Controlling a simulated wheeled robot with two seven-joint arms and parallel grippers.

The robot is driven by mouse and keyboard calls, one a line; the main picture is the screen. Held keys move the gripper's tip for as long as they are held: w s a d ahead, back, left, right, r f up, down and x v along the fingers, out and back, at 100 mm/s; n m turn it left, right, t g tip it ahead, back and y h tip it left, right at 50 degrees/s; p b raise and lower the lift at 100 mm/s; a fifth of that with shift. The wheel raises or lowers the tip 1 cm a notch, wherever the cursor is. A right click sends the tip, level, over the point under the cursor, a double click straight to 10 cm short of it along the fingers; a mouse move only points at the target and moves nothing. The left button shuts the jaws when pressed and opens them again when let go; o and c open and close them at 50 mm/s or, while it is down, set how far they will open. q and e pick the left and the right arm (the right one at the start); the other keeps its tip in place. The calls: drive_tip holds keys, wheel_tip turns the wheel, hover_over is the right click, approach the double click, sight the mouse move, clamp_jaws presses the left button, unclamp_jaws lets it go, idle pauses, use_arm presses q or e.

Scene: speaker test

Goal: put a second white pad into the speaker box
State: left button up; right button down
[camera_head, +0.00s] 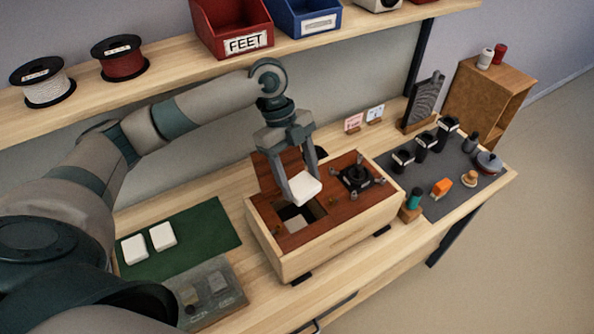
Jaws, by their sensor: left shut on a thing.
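My left gripper (300,178) is shut on a white pad (305,189) and holds it above the speaker box (325,243). The box is pale wood with a reddish-brown top panel, lying with that panel up. A square opening in the panel is just below the held pad. Something pale, which looks like another white pad (295,223), shows inside the opening; the gripper and held pad hide part of it. Two more white pads (133,249) (162,236) lie on the green mat (205,220) at the left. My right gripper is out of view.
A black driver unit (355,176) sits on the panel's right part. A grey mat (445,196) with dark clamps and small tools lies to the right. A shelf with spools (120,60), a red FEET bin (228,22) and a blue bin (303,16) overhangs the back.

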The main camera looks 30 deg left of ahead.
use_arm(q)
drive_tip(key=shift+s+a+r+m+g+y, duration=0.1)
drive_tip(key=shift+r+m+g+y, duration=0.1)
drive_tip(key=shift+m, duration=0.3)
drive_tip(key=shift+s+a+r+m+g+y, duration=0.1)
drive_tip(key=shift+m+g, duration=0.1)
drive_tip(key=shift+m, duration=0.3)
drive_tip(key=shift+f, duration=0.25)
wheel_tip(320, 180, down, 5)
drive_tip(key=b, duration=0.4)
drive_tip(key=shift+r+b, duration=0.1)
drive_tip(key=shift+b, duration=0.3)
drive_tip(key=shift+f+b, duration=0.75)
drive_tip(key=shift+f, duration=1.6)
